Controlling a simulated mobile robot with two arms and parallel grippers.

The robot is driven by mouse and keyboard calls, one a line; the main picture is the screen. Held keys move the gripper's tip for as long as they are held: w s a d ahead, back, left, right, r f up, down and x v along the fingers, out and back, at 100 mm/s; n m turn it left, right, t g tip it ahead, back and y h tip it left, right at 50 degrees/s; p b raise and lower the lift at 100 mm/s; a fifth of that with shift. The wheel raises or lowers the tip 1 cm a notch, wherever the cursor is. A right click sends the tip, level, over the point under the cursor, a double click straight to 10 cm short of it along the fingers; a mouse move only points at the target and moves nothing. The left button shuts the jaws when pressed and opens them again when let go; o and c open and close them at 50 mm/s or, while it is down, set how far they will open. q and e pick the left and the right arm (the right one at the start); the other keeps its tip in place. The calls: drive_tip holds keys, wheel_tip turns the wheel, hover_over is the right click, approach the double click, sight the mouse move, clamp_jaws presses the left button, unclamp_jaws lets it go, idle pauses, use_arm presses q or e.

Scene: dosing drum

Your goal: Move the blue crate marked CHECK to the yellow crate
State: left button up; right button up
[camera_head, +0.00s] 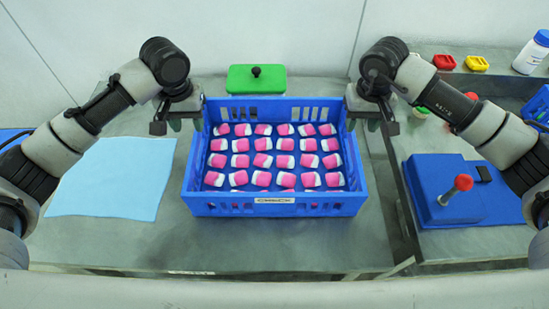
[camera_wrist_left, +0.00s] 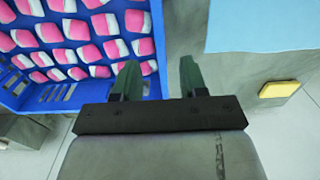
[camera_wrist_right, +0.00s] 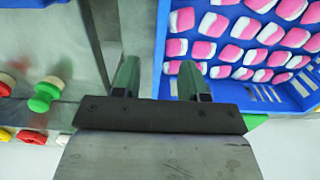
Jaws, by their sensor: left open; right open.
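The blue crate (camera_head: 275,209) with the CHECK label (camera_head: 274,200) stands upright on the grey table, filled with rows of pink-and-white pieces. My left gripper (camera_head: 176,124) is open at its left wall. In the left wrist view the fingers (camera_wrist_left: 158,78) lie on either side of that wall (camera_wrist_left: 156,50). My right gripper (camera_head: 375,120) is open at the right wall, and in the right wrist view its fingers (camera_wrist_right: 158,80) straddle the wall (camera_wrist_right: 160,45). Whether the fingers touch the crate is unclear. I see no large yellow crate in these views.
A light blue mat (camera_head: 112,180) lies left of the crate. A green lidded box (camera_head: 256,79) stands behind it.

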sight(194, 139)
use_arm(q)
wheel_tip(194, 139, down, 9)
drive_tip(key=shift+f, duration=0.1)
use_arm(e)
wheel_tip(194, 139, down, 9)
drive_tip(key=shift+f, duration=0.1)
use_arm(q)
clamp_jaws()
use_arm(e)
clamp_jaws()
idle(0.8)
use_arm(q)
drive_tip(key=shift+w+r, duration=0.2)
drive_tip(key=shift+r, duration=0.1)
use_arm(e)
drive_tip(key=shift+w+r, duration=0.2)
drive_tip(key=shift+r, duration=0.1)
